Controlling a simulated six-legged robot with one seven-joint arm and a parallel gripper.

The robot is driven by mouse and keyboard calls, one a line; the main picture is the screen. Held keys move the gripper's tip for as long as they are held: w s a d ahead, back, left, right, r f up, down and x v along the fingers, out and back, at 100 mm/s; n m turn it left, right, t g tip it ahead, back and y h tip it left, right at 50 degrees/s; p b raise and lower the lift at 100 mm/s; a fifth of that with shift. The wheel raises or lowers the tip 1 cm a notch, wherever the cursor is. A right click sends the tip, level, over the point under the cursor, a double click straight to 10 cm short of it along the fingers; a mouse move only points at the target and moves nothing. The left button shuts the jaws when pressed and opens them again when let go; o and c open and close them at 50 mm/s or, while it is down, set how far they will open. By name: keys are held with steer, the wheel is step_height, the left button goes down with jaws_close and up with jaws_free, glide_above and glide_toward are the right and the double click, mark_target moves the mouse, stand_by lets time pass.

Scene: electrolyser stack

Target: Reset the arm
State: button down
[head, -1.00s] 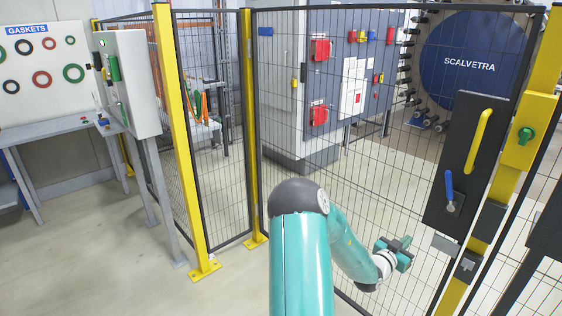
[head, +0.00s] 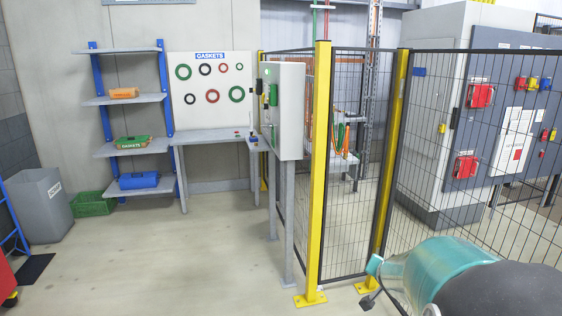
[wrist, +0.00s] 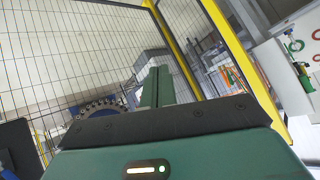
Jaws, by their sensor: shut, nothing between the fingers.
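My gripper (wrist: 155,88) shows in the wrist view as two green fingers standing together beyond a dark plate and a green body with a small lit light. It is shut and holds nothing. The wrist view is tilted, with mesh fence behind the fingers. In the head view my teal and dark arm (head: 450,275) shows at the bottom right corner, folded in front of the fence. I cannot make out my gripper's fingers in the head view.
The mesh fence (head: 355,160) with yellow posts (head: 319,170) stands close ahead and right. A grey control box (head: 283,110) is beside it. A workbench (head: 210,137), shelves (head: 120,100) and a grey bin (head: 42,205) line the back left.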

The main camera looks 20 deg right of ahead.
steer(key=a+r+n+y, duration=0.3)
steer(key=a+r, duration=0.1)
steer(key=a, duration=0.7)
steer(key=s+a+r+n+g+y, duration=0.1)
steer(key=s+a+r+n, duration=0.1)
steer(key=s+a+n, duration=0.2)
steer(key=s+a+r+n+g+y, duration=0.1)
steer(key=s+a+n, duration=0.3)
steer(key=s+a, duration=0.7)
steer(key=a+r+y, duration=0.1)
steer(key=a, duration=0.5)
steer(key=shift+s+n, duration=0.2)
steer(key=shift+n, duration=0.2)
steer(key=shift+d+r, duration=0.1)
